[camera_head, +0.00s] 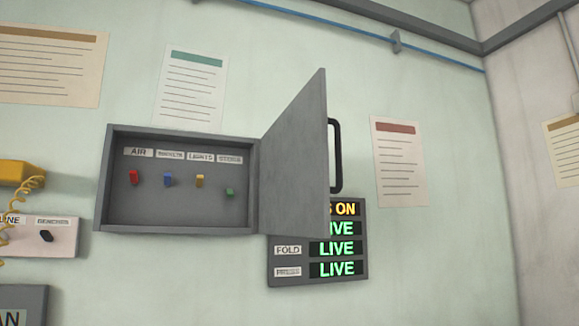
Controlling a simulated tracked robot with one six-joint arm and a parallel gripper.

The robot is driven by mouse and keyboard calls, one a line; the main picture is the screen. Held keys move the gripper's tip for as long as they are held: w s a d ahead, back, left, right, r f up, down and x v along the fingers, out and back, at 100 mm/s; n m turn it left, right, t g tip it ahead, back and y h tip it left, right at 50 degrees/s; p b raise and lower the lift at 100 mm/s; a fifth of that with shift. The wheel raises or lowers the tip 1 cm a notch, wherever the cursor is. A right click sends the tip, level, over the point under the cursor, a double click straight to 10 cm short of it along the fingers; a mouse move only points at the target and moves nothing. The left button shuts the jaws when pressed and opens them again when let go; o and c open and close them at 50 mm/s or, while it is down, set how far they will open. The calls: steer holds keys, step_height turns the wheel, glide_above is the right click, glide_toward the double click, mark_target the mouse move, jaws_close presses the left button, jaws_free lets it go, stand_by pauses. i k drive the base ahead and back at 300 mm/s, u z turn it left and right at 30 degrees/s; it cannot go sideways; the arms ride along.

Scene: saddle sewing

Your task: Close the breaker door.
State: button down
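The breaker box (180,223) is a grey box on the wall, left of the middle of the view. Its grey door (295,165) is hinged on the box's right side and stands wide open, swung out from the wall. A black handle (336,156) shows on the door's outer face, at its right edge. Inside the box are a red switch (134,177), a blue switch (168,179), a yellow switch (200,181) and a green switch (230,192), under labels. The green one sits lower than the others. My gripper is not in view.
A status panel (287,262) with lit "LIVE" signs is partly hidden behind the door. A yellow phone (15,173) with a coiled cord and a switch plate (62,232) are at left. Paper notices (400,160) hang around. A blue pipe (345,33) runs above.

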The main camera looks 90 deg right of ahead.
mark_target(295, 191)
steer(key=z, duration=0.05)
steer(key=k, duration=2.6)
steer(key=z, duration=1.4)
steer(key=i, duration=0.8)
